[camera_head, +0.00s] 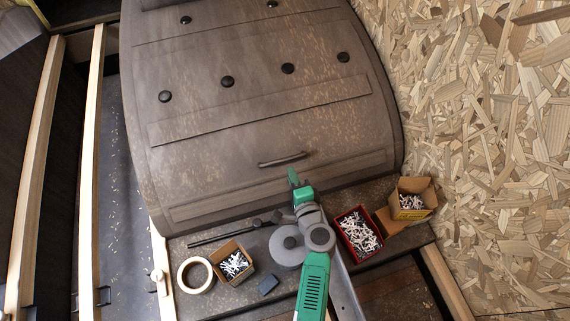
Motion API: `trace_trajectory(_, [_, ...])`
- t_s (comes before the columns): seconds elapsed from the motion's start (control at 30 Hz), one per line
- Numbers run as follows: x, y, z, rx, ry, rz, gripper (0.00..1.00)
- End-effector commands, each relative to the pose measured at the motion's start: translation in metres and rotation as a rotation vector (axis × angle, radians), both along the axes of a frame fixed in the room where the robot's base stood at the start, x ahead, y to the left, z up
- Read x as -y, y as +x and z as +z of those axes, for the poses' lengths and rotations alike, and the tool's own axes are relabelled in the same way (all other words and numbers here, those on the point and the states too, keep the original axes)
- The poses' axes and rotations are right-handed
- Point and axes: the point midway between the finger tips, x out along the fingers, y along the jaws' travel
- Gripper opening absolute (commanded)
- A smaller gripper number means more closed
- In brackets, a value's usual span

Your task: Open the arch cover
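The arch cover (255,100) is a large, worn grey-brown curved panel with several black round knobs. Its dark bar handle (283,159) is on the lower front face. The cover lies flush in its surround, with no gap that I can see. My green and grey arm comes up from the bottom of the picture. Its green end, my gripper (294,179), is just below the handle and appears apart from it. The fingers are too small and overlapped to show whether they are open or shut. Nothing is visibly held.
A dark ledge below the cover holds a tape roll (196,275), a cardboard box of screws (234,263), a red tray of screws (358,234) and an open carton (410,200). A chipboard wall (490,150) stands right. Wooden slats (90,160) run along the left.

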Motion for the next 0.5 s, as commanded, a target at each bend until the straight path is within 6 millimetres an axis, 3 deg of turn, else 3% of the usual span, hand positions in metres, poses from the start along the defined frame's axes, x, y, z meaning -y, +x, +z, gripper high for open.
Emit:
trace_trajectory(0.3, [-0.018,0.054,-0.015,0.002,-0.002,0.004,0.17])
trace_trajectory(0.5, [-0.022,0.068,-0.015,0.001,-0.003,0.002,0.17])
